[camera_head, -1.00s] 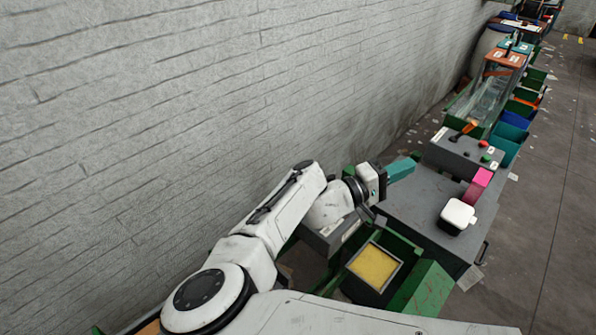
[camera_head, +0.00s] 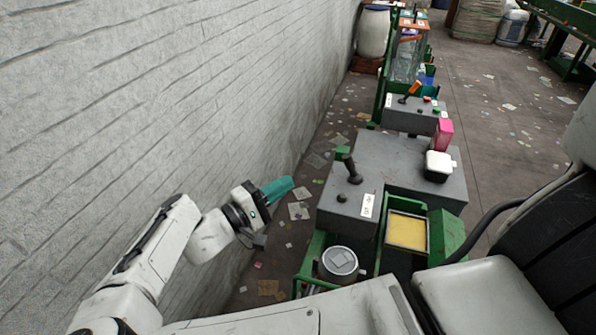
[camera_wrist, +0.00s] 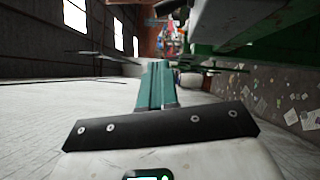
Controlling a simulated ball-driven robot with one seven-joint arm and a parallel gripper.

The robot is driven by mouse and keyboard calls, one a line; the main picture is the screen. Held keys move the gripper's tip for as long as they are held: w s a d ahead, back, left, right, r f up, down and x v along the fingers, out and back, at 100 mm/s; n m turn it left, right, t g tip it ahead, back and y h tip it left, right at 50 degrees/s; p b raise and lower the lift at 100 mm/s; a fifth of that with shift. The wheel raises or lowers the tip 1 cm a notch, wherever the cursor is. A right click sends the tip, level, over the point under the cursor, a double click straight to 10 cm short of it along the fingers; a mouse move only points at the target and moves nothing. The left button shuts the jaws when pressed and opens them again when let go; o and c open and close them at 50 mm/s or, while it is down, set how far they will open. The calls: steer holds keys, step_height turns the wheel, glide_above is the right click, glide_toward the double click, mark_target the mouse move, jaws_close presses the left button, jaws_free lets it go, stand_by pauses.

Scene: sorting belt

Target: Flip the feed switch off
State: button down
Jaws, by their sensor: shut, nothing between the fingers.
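A grey control box (camera_head: 428,119) at the far end of the bench carries an orange-handled lever (camera_head: 412,90), tilted to the right, and small red and green buttons. I cannot tell from the labels which one is the feed switch. My gripper (camera_head: 289,186), with teal fingers, is left of the nearer box, over the floor by the wall, apart from both levers. Its fingers are shut and empty in the wrist view (camera_wrist: 157,85).
The white brick wall (camera_head: 200,90) runs close along my arm's left. A black-and-white block (camera_head: 439,164) and a pink box (camera_head: 443,134) sit on the grey bench. A yellow-filled tray (camera_head: 408,232) and a round metal can (camera_head: 339,263) are nearer. Littered floor separates wall and bench.

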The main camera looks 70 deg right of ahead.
mark_target(351, 167)
steer(key=shift+w+a, duration=0.15)
steer(key=shift+w, duration=0.15)
steer(key=shift+s+a+p+x, duration=0.3)
steer(key=shift+p+x, duration=0.55)
steer(key=shift+x, duration=1.3)
steer(key=shift+s+a+p+x, duration=0.15)
steer(key=shift+s+p+x, duration=0.5)
steer(key=shift+x, duration=1.5)
steer(key=shift+s+a+p+x, duration=0.2)
steer(key=shift+p+x, duration=0.85)
steer(key=shift+x, duration=1.1)
steer(key=shift+w+r, duration=0.1)
steer(key=shift+w, duration=0.05)
